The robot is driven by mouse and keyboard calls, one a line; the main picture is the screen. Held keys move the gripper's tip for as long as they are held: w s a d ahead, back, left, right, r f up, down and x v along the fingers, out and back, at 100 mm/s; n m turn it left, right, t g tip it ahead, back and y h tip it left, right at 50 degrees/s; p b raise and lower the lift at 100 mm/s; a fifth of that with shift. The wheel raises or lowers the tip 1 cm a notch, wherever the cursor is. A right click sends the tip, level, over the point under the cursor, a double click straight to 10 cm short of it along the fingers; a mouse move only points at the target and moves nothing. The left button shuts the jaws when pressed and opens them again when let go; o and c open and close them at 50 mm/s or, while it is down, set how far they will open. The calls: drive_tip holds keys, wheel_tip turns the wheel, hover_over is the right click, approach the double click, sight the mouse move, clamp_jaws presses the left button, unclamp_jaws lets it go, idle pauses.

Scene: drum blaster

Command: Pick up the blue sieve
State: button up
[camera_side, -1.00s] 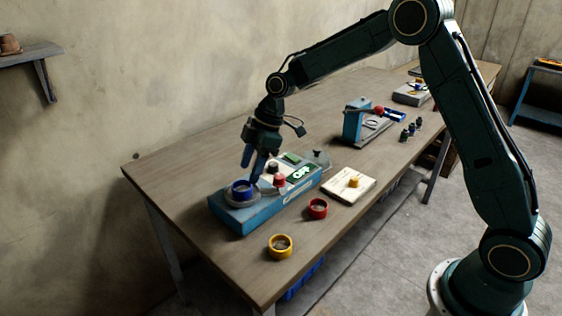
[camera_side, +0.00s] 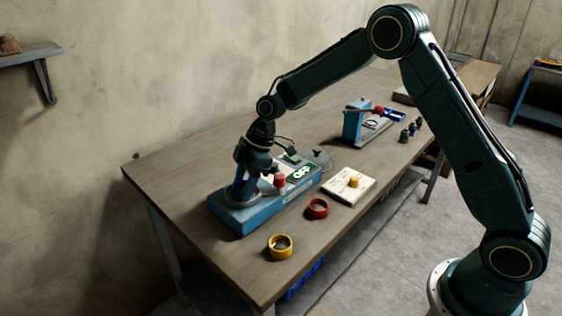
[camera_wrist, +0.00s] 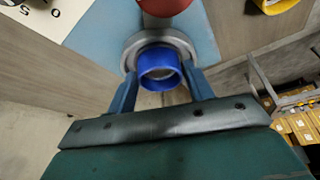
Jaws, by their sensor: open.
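The blue sieve (camera_wrist: 160,68) is a short open ring. In the wrist view it sits on a round grey seat at the end of the light blue machine (camera_side: 238,219). My gripper (camera_wrist: 157,84) is open, with one finger on each side of the sieve. I cannot tell whether the fingers touch it. In the side view my gripper (camera_side: 242,192) is down over the seat and mostly hides the sieve.
A red ring (camera_side: 317,208) and a yellow ring (camera_side: 280,246) lie on the wooden table (camera_side: 190,180) in front of the machine. A red knob (camera_side: 279,180) stands on the machine close to my gripper. A pale board (camera_side: 349,186) with a yellow piece lies to the right.

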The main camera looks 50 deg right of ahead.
idle(0.3)
drive_tip(key=c, duration=0.7)
drive_tip(key=shift+o, duration=0.2)
drive_tip(key=shift+r, duration=0.1)
wheel_tip(320, 180, up, 20)
idle(0.7)
